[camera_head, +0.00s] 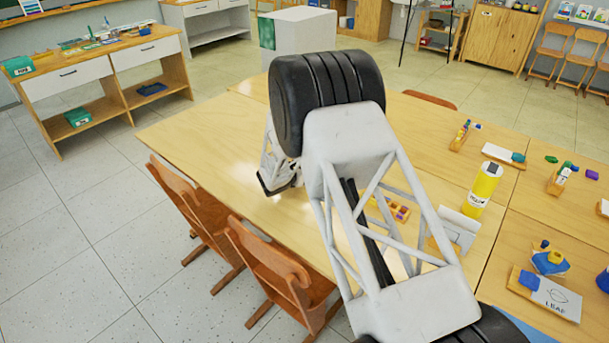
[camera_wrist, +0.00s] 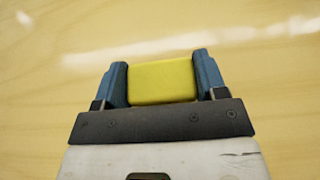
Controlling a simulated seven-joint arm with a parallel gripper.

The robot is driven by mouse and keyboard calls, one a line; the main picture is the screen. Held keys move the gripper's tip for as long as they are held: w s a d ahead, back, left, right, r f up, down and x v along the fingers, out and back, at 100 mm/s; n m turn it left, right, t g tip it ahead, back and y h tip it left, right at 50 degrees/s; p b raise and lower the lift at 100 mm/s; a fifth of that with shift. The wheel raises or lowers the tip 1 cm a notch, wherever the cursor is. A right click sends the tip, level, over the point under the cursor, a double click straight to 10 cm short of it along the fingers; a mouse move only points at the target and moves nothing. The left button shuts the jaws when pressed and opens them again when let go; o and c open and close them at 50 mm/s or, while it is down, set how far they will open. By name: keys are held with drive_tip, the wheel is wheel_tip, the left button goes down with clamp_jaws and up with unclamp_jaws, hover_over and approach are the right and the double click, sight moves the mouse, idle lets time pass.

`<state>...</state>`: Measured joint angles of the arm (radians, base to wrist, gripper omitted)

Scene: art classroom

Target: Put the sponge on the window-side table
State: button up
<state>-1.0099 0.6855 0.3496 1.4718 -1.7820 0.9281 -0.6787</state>
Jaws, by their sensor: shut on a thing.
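A yellow sponge (camera_wrist: 162,82) sits between the two blue fingers of my gripper (camera_wrist: 160,64) in the wrist view. The gripper is shut on it. Behind it the wrist view shows only pale wood, a tabletop; I cannot tell whether the sponge touches it. In the head view my arm hides the fingers and the sponge, with my wrist over the left part of the large wooden table (camera_head: 192,134). No window shows, so I cannot tell which table is the window-side one.
A yellow bottle (camera_head: 482,190), several blocks and cards stand on the right part of the tables. Two wooden chairs (camera_head: 270,262) stand at the near left edge. A drawer table (camera_head: 105,60) is at the far left. The table's left end is clear.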

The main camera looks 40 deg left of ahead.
drive_tip(key=shift+r, duration=0.1)
drive_tip(key=shift+r, duration=0.7)
wheel_tip(320, 180, up, 2)
drive_tip(key=shift+r, duration=0.1)
drive_tip(key=s+d, duration=0.3)
drive_tip(key=d, duration=0.1)
drive_tip(key=s+d+r, duration=0.1)
drive_tip(key=s+d, duration=0.6)
drive_tip(key=d, duration=0.1)
drive_tip(key=shift+s+r, duration=0.15)
drive_tip(key=shift+s, duration=0.05)
idle(0.3)
drive_tip(key=shift+r, duration=0.15)
idle(0.5)
